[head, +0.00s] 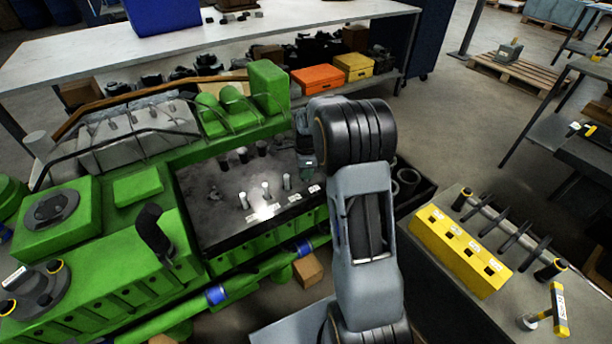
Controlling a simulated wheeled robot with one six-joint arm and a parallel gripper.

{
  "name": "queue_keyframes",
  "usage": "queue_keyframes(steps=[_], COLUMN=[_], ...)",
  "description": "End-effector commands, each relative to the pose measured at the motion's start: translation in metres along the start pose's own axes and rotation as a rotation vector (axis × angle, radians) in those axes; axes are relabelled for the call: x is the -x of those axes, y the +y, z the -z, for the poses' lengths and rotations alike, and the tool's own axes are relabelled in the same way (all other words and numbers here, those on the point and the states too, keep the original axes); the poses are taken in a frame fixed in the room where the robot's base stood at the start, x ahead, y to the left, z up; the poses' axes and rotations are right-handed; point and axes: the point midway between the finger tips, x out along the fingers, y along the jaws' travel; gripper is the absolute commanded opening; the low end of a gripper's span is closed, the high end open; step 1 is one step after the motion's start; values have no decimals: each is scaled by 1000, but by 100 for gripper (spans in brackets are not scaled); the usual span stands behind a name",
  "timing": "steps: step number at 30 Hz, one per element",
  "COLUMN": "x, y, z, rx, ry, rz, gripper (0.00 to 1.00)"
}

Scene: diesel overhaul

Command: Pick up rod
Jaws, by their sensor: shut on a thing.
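My gripper (306,166) is over the right end of the engine's dark top deck (215,215), partly covered by my own wrist. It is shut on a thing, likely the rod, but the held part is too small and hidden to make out. Several short upright cylinders stand in the deck to the left of the gripper: pale ones such as this pale cylinder (266,190) in the front row, and dark ones such as this dark cylinder (243,155) behind. Small white labels lie along the deck's front edge.
The green engine (120,270) fills the left. On the right bench (440,260) are a yellow slotted block (460,250), a rack of dark parts (505,235) and a yellow-handled tool (560,310). A long white table (330,12) stands behind, with orange (318,78) and yellow boxes (353,66) below.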

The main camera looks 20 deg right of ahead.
Motion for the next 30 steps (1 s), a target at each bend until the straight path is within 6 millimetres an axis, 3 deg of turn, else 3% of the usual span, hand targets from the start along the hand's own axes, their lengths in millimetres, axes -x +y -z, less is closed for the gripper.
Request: queue_keyframes(steps=[5, 18, 24, 30], x=[30, 133, 162, 178], y=[-1, -1, 0, 0], z=[0, 0, 0, 0], rx=[0, 0, 0, 0], ry=[0, 0, 0, 0], rz=[5, 5, 2, 1], gripper=[0, 0, 0, 0])
